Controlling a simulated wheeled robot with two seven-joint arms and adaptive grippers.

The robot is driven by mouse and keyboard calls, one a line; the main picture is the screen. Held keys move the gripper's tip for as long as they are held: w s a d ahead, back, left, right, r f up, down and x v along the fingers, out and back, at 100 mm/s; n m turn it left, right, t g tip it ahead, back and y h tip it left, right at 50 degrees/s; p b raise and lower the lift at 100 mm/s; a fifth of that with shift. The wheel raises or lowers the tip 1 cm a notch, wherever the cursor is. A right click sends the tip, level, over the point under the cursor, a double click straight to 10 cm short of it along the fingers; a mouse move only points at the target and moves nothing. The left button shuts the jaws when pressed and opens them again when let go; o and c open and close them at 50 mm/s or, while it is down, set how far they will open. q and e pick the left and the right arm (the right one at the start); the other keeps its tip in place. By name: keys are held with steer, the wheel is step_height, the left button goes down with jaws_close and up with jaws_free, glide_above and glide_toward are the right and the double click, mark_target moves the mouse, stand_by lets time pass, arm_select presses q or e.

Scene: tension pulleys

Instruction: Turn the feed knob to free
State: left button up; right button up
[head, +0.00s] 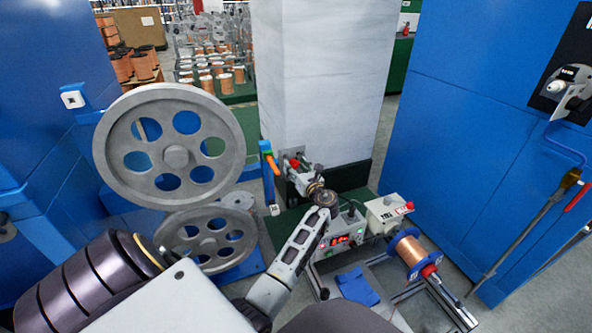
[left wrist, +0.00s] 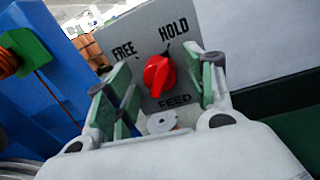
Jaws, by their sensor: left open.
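The red feed knob (left wrist: 157,76) sits on a grey plate (left wrist: 187,20) marked FREE at upper left, HOLD at upper right and FEED below. Its ridge leans up and right, towards HOLD. In the left wrist view my left gripper (left wrist: 164,72) is open, with one finger on each side of the knob. A gap shows on both sides, clearest on the right; exact depth is unclear. In the head view the gripper (head: 306,178) is small beside the red knob (head: 294,163), at the pillar's foot, and hides part of the plate. My right gripper is not in view.
A white pillar (head: 315,80) rises behind the knob. A control box with a red display (head: 347,239) and a copper spool (head: 410,252) are at right. Blue cabinets flank both sides.

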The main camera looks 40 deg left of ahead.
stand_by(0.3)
arm_select(q)
steer(key=c, duration=1)
